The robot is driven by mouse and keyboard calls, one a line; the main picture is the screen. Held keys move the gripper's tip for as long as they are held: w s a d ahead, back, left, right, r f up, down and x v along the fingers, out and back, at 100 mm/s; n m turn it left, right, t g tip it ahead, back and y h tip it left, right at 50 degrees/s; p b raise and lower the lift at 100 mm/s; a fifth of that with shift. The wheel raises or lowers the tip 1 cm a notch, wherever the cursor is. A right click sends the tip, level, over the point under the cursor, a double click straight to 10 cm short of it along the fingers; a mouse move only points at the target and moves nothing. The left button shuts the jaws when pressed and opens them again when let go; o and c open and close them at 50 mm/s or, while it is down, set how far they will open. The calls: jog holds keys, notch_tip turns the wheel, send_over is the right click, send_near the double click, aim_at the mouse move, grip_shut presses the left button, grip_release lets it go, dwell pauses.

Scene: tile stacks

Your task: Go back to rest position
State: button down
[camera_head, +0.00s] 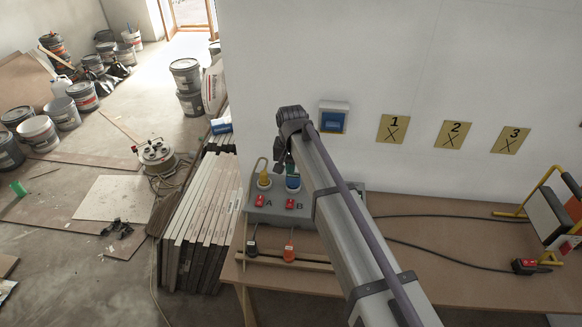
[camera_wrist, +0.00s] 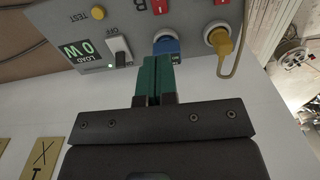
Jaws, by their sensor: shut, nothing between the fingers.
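My gripper (camera_wrist: 157,60) is shut, its green fingers together with nothing between them. In the wrist view its tips lie in front of the lower edge of a blue socket (camera_wrist: 166,45) on the grey power box (camera_wrist: 77,22); I cannot tell whether they touch it. In the head view my gripper (camera_head: 281,164) hangs from the arm's end above the box (camera_head: 275,214), just left of the blue socket (camera_head: 293,183). My arm reaches from the lower right and hides part of the box and table.
A yellow plug (camera_wrist: 219,38) with a looped cord sits beside the blue socket. A wall switch (camera_head: 333,118) and numbered plates (camera_head: 393,128) are on the wall behind. Black and orange plugs (camera_head: 289,250) lie in front of the box. Leaning boards (camera_head: 200,215) stand left of the table (camera_head: 450,265).

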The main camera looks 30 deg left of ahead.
jog(key=shift+f, duration=0.1)
jog(key=s+d+m, duration=0.1)
jog(key=s+d, duration=0.3)
jog(key=d, duration=1.2)
jog(key=s+d+m, duration=0.1)
jog(key=s+d, duration=0.3)
jog(key=d, duration=1.3)
jog(key=s+d+m, duration=0.2)
jog(key=s+d, duration=0.3)
jog(key=d, duration=1.2)
